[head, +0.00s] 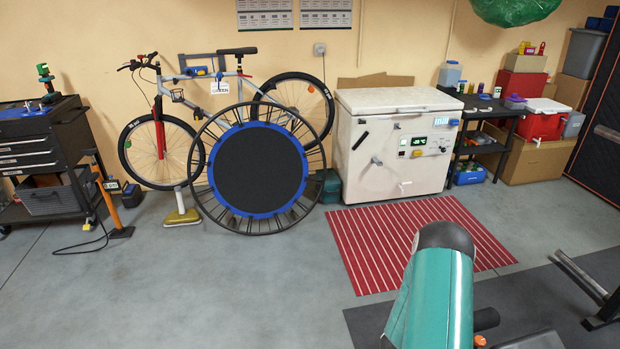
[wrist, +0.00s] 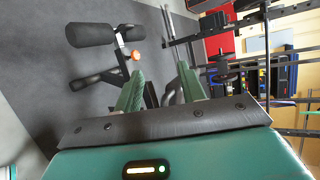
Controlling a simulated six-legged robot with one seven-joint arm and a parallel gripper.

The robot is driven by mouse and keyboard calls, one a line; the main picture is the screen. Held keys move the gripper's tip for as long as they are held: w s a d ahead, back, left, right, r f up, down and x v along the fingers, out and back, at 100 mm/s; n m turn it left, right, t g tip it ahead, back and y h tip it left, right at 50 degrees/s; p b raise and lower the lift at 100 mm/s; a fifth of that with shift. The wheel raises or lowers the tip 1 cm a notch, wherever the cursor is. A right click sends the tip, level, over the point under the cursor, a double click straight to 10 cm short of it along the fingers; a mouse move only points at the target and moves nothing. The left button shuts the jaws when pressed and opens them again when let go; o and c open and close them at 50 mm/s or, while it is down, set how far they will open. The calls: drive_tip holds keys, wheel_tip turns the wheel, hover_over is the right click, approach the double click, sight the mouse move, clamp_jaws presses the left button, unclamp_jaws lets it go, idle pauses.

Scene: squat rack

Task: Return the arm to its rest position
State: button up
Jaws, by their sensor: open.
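My gripper (wrist: 160,82) shows in the wrist view, with its two green fingers spread apart. It is open, and no held object shows between the fingers. Behind the fingers is black gym equipment with padded rollers (wrist: 105,35) and an orange knob, standing on a dark floor. In the head view, my teal arm (head: 435,290) rises from the bottom edge at the right of centre, with a dark rounded joint at its top. My gripper cannot be made out in the head view.
A red striped mat (head: 370,245) lies beyond my arm, before a white chest freezer (head: 390,165). A trampoline (head: 258,175) leans by a bicycle. Metal gym equipment (head: 590,285) stands at the lower right. The grey floor (head: 220,290) at left centre is clear.

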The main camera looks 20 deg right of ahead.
drive_tip(key=w+a+r+n+t+y, duration=0.2)
drive_tip(key=w+a+r+n, duration=0.2)
drive_tip(key=w+r, duration=0.35)
drive_tip(key=w+a+r+n+t+y, duration=0.2)
drive_tip(key=w+a+r+n, duration=0.3)
drive_tip(key=r, duration=0.3)
drive_tip(key=w+a+r+n+t+y, duration=0.25)
drive_tip(key=a+r+n+y, duration=0.4)
drive_tip(key=a+r, duration=0.75)
drive_tip(key=s+a+r+n+g+y, duration=0.1)
drive_tip(key=s+a+r+n+y, duration=0.1)
drive_tip(key=s+a+r+n, duration=0.75)
drive_tip(key=s+a+r+n+g, duration=0.1)
drive_tip(key=s+a+n, duration=0.3)
drive_tip(key=s, duration=0.4)
drive_tip(key=s+a+r+n+g, duration=0.2)
drive_tip(key=s+a+r+n, duration=0.2)
drive_tip(key=s+n, duration=0.3)
drive_tip(key=shift+s+a+r, duration=0.2)
drive_tip(key=shift+s+a, duration=0.25)
drive_tip(key=shift+s, duration=0.1)
drive_tip(key=shift+d+y, duration=0.15)
drive_tip(key=shift+y, duration=0.1)
drive_tip(key=shift+c, duration=0.4)
